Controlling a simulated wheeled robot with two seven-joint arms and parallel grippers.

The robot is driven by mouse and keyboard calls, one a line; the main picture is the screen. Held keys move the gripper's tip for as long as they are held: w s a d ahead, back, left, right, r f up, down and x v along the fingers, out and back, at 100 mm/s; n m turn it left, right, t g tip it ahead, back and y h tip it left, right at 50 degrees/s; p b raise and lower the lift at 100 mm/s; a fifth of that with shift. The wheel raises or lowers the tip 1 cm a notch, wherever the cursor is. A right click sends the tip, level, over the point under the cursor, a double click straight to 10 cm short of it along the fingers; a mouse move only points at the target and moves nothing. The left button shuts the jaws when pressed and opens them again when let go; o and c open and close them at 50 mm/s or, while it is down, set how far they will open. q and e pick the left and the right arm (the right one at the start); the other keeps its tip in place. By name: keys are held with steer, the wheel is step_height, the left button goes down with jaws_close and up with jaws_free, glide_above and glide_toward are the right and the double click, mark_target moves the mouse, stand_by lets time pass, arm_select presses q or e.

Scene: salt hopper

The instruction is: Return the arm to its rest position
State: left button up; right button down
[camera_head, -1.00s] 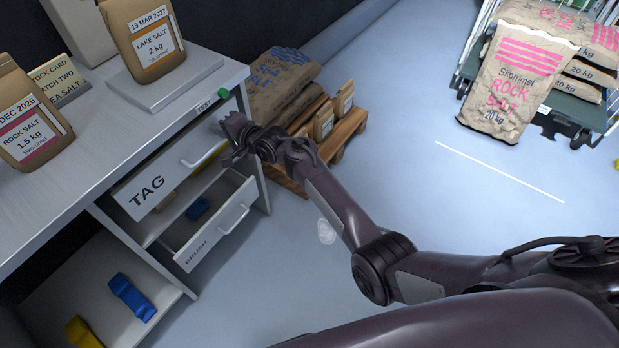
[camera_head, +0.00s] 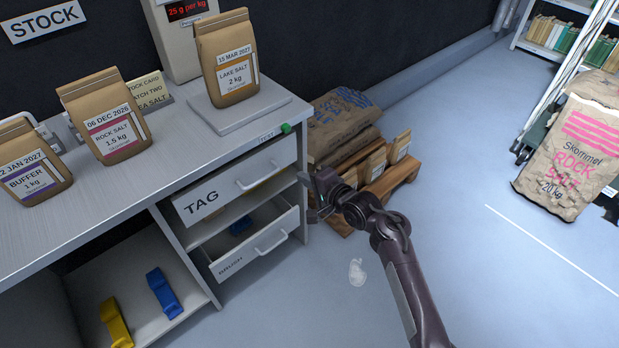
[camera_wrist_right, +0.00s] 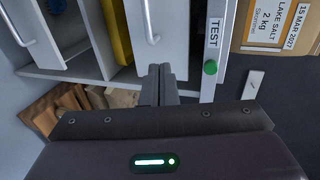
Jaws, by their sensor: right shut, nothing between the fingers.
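My right arm reaches in from the lower right in the head view. Its gripper (camera_head: 313,192) is shut and empty, just off the right front corner of the bench (camera_head: 180,145), beside the drawers. The TAG drawer (camera_head: 225,192) stands partly open, and the BRUSH drawer (camera_head: 255,243) below it is open with a blue item (camera_head: 241,225) inside. In the right wrist view the closed fingers (camera_wrist_right: 158,78) point toward the drawer fronts, with the green button (camera_wrist_right: 210,67) to their right. My left gripper is out of view.
A rock salt sack (camera_head: 570,160) leans at the far right. Paper bags, including the lake salt bag (camera_head: 228,60), stand on the bench.

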steer(key=s+d+f+n+g+h+p, duration=0.2)
steer(key=s+d+f+n+g, duration=0.1)
steer(key=s+f, duration=0.85)
steer(key=s+d+f+n+g+h+p, duration=0.2)
steer(key=s+d+f, duration=0.2)
steer(key=s+f, duration=0.8)
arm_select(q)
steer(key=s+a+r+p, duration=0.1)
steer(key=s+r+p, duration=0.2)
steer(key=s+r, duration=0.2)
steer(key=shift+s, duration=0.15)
arm_select(e)
steer(key=s+d+f+n+g+h, duration=0.1)
steer(key=s+d+f+n+g, duration=0.1)
steer(key=s+f, duration=0.3)
steer(key=s+d+f+n+g+h, duration=0.2)
steer(key=s+d+f, duration=0.3)
steer(key=s, duration=0.9)
steer(key=s+d+f+n+g+h, duration=0.1)
steer(key=s+d+f+n, duration=0.3)
steer(key=s, duration=0.6)
steer(key=shift+d+f+g+h, duration=0.2)
steer(key=shift+f+g+h, duration=0.15)
steer(key=shift+f, duration=0.2)
